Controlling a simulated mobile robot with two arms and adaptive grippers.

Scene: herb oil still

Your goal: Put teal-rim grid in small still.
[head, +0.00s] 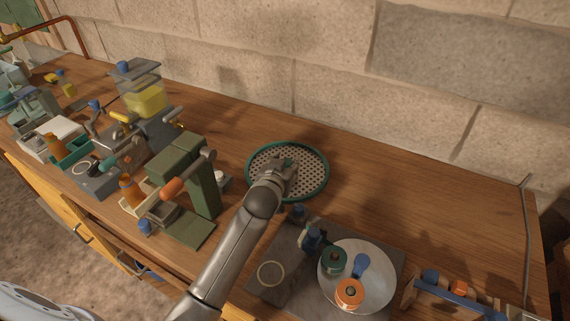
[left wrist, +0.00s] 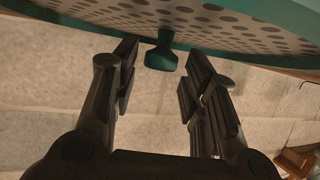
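The teal-rim grid (head: 313,172) is a round, pale plate full of holes, with a dark teal rim. In the head view it appears to lie flat on the wooden bench near the wall. In the left wrist view its holed face (left wrist: 188,16) fills the top, with a teal tab (left wrist: 161,57) sticking out. My left gripper (head: 287,168) is over the grid and covers part of it. In the left wrist view its fingers (left wrist: 163,66) stand apart on either side of the tab, with gaps showing. My right gripper is out of view. I cannot tell which apparatus is the small still.
A green press-like stand (head: 203,185) is close left of my left arm. A grey slab (head: 265,285) with a round pale plate (head: 383,270) and spools is in front. A glass vessel with yellow liquid (head: 146,98) stands farther left. The bench right of the grid is clear.

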